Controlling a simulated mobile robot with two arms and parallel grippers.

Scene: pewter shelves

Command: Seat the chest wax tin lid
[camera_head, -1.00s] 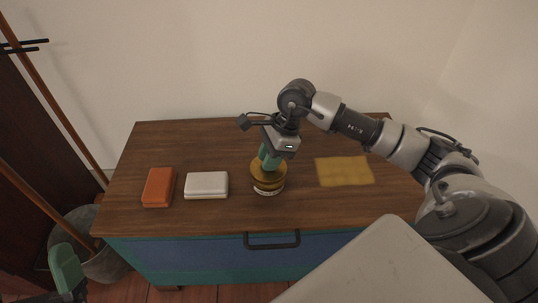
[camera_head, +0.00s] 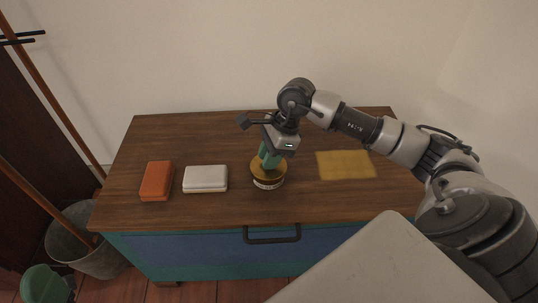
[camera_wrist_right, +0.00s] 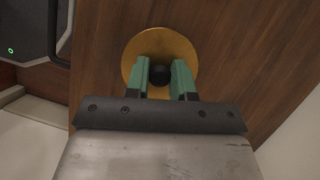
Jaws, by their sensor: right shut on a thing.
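The wax tin (camera_head: 268,184), with a pale band around its side, stands on the chest top near the middle. Its round golden lid (camera_head: 258,171) is directly over it; I cannot tell whether a gap is left between them. In the right wrist view the lid (camera_wrist_right: 143,55) is a golden disc with a black knob (camera_wrist_right: 160,75). My right gripper (camera_head: 269,159) points down at the lid, its green fingers shut on the knob.
On the wooden chest top (camera_head: 230,132) lie an orange box (camera_head: 157,181), a white box (camera_head: 205,179) and a yellow cloth (camera_head: 346,164). A dark handle (camera_head: 272,234) sticks out of the blue drawer. A metal bucket (camera_head: 78,250) and poles stand left. The back of the top is clear.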

